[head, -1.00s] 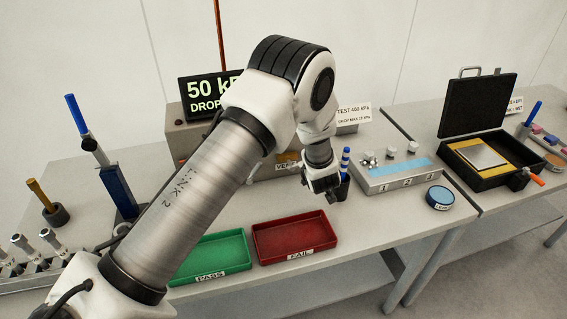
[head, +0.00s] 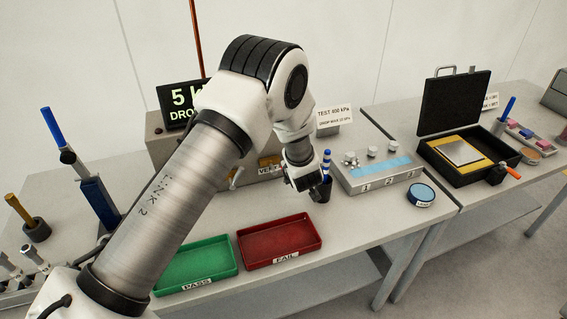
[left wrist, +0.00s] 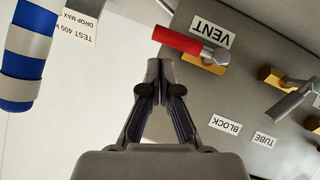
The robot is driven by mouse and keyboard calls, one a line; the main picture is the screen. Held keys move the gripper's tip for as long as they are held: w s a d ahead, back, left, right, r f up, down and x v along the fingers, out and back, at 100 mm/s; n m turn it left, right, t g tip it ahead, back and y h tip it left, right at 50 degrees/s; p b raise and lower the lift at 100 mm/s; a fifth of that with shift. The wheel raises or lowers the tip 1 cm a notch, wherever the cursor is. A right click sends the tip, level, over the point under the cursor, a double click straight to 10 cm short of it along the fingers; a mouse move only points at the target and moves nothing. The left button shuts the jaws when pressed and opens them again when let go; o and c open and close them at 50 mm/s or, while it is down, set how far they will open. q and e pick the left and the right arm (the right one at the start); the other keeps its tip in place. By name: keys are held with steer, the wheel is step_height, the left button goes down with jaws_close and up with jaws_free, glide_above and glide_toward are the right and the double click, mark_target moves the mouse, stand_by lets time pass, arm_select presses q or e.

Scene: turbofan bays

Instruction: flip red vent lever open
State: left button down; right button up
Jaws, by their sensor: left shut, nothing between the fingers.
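The red vent lever (left wrist: 188,42) shows in the left wrist view, under the VENT label (left wrist: 212,29). Its red handle points left from a metal pivot on a brass fitting (left wrist: 205,63) on the grey panel (left wrist: 240,85). My left gripper (left wrist: 160,64) is shut and empty. Its fingertips appear just below the handle's free end in that view; whether they touch it I cannot tell. In the head view my left gripper (head: 310,190) is beside the blue-striped cylinder (head: 326,165), and the red lever is hidden there. My right gripper is not in view.
The blue-striped cylinder (left wrist: 25,55) is close on the left of the wrist view. A second, grey lever (left wrist: 291,100) is on the panel. Green PASS (head: 197,267) and red FAIL (head: 280,240) trays lie in front. A gauge block (head: 375,170) stands to the right.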

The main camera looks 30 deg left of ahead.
arm_select(q)
steer(key=w+d+r+b+v, duration=0.1)
steer(key=b+v, duration=0.1)
steer(key=v, duration=0.9)
steer(key=shift+d+r+b, duration=0.2)
steer(key=shift+r+b, duration=0.2)
steer(key=shift+r, duration=0.05)
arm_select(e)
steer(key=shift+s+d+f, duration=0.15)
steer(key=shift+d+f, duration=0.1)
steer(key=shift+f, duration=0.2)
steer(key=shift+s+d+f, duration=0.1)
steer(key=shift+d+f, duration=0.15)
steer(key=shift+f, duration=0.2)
arm_select(q)
steer(key=shift+w+a+f, duration=0.1)
steer(key=shift+w, duration=0.15)
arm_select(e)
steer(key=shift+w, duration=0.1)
arm_select(q)
steer(key=shift+f, duration=0.1)
